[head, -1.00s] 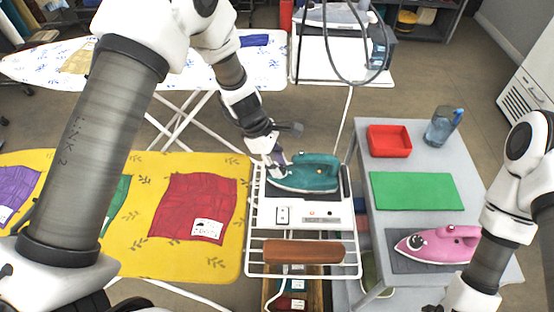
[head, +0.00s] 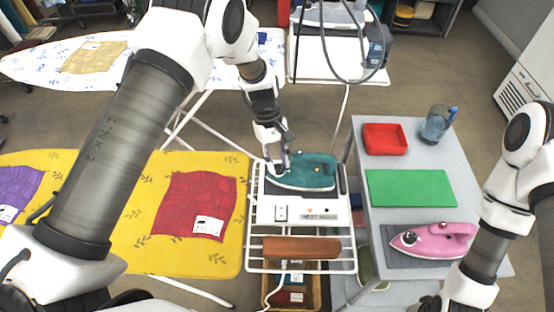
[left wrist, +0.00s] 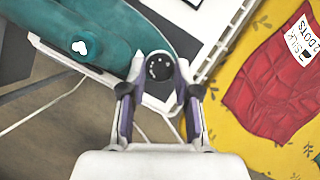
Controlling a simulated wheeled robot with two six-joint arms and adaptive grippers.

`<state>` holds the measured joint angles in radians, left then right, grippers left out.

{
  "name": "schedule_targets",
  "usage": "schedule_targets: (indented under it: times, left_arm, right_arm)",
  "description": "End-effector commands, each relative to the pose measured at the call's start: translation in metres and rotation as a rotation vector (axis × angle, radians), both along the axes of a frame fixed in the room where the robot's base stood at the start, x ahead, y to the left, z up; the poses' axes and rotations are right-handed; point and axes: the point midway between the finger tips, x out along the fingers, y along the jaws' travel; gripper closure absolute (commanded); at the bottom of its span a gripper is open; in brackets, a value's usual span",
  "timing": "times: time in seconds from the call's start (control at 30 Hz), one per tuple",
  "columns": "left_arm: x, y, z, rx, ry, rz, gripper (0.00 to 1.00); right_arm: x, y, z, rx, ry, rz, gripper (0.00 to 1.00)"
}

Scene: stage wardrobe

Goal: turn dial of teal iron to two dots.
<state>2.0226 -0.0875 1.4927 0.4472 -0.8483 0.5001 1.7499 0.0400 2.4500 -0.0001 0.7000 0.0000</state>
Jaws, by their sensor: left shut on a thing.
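The teal iron (head: 305,172) rests on the white station (head: 325,205) on the wire rack in the head view. It also fills the upper left of the left wrist view (left wrist: 95,25). Its dial (left wrist: 159,67) is a dark round knob with several white marks; I cannot tell its setting. My left gripper (left wrist: 160,75) is shut on the dial, one finger on each side. In the head view the left gripper (head: 275,164) is at the iron's left end and hides the dial. My right gripper (head: 430,302) is partly visible at the bottom edge, its fingers unclear.
A red cloth (head: 190,195) on the yellow ironing board bears a tag (left wrist: 301,42) reading "SILK 2 DOTS". The grey table at right holds a pink iron (head: 435,240), green mat (head: 410,188), red tray (head: 386,139) and jug (head: 437,125).

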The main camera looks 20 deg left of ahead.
Motion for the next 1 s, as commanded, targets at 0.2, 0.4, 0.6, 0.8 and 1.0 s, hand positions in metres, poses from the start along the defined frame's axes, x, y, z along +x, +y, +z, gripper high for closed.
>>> schedule_targets:
  times: [0.2,0.4,0.6,0.8,1.0]
  left_arm:
    - [0.0007,-0.0005,-0.0002,0.0,-0.001,-0.038,1.0]
    - [0.0006,-0.0006,-0.0002,0.0,-0.001,-0.042,1.0]
    - [0.0005,-0.0005,-0.0002,0.0,-0.001,-0.042,0.62]
    - [0.0004,-0.0005,-0.0002,0.0,-0.001,-0.041,0.43]
    - [0.0015,0.0003,0.0028,0.0,-0.002,-0.04,0.43]
  right_arm:
    - [0.0,0.0,0.0002,0.0,0.0,0.0,1.0]
    - [0.0,0.0,0.0002,0.0,0.0,0.0,1.0]
    - [0.0,0.0,0.0002,0.0,0.0,0.0,1.0]
    - [0.0,0.0,0.0002,0.0,0.0,0.0,1.0]
    - [0.0,0.0,0.0004,0.0,0.0,0.0,1.0]
